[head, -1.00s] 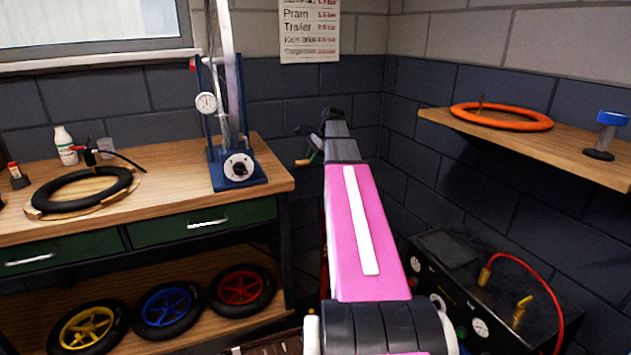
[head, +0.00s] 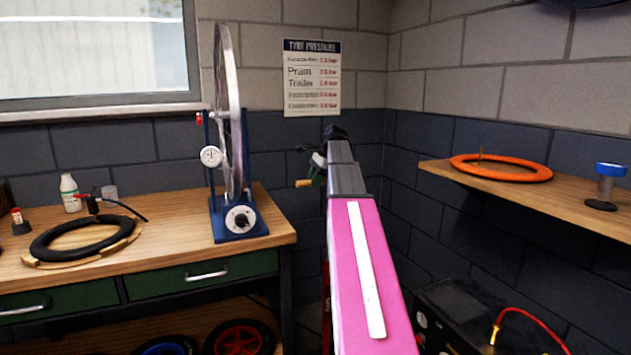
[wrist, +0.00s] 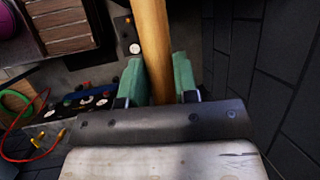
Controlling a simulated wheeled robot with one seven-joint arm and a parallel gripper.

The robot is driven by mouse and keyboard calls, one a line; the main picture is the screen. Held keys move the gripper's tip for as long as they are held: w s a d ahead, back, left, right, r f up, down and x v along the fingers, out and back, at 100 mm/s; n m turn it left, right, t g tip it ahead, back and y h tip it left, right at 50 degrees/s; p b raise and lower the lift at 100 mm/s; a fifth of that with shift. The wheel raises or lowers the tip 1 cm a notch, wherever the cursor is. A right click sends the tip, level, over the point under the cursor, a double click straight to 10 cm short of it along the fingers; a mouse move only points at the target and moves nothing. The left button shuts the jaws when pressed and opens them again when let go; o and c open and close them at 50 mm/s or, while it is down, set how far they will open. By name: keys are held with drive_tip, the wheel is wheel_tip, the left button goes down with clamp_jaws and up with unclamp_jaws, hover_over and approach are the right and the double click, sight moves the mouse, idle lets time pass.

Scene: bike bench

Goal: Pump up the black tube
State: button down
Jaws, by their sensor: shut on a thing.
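The black tube (head: 50,246) lies flat on a wooden form on the bench at the left of the head view. A red and black fitting (head: 93,203) sits at its far side, with a short black hose running right from it. My gripper (wrist: 158,64) is shut on a light wooden handle (wrist: 151,25), with one green finger on each side. In the head view the handle's end (head: 304,184) shows beside my pink arm. What the handle belongs to is mostly hidden; a thin red upright shows below, left of my arm.
A blue wheel stand (head: 238,222) holds a wheel at the bench's right end. A white bottle (head: 70,193) stands behind the tube. An orange ring (head: 500,174) and a blue-topped object (head: 608,184) are on the right shelf. A black machine (head: 455,312) with a red hose stands low at right.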

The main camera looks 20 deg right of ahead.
drive_tip(key=c, duration=0.9)
unclamp_jaws()
drive_tip(key=shift+s+a, duration=0.1)
drive_tip(key=shift+a, duration=0.05)
drive_tip(key=shift+o, duration=0.2)
drive_tip(key=shift+r, duration=0.1)
drive_tip(key=v, duration=1)
drive_tip(key=shift+r, duration=0.35)
drive_tip(key=shift+s, duration=0.1)
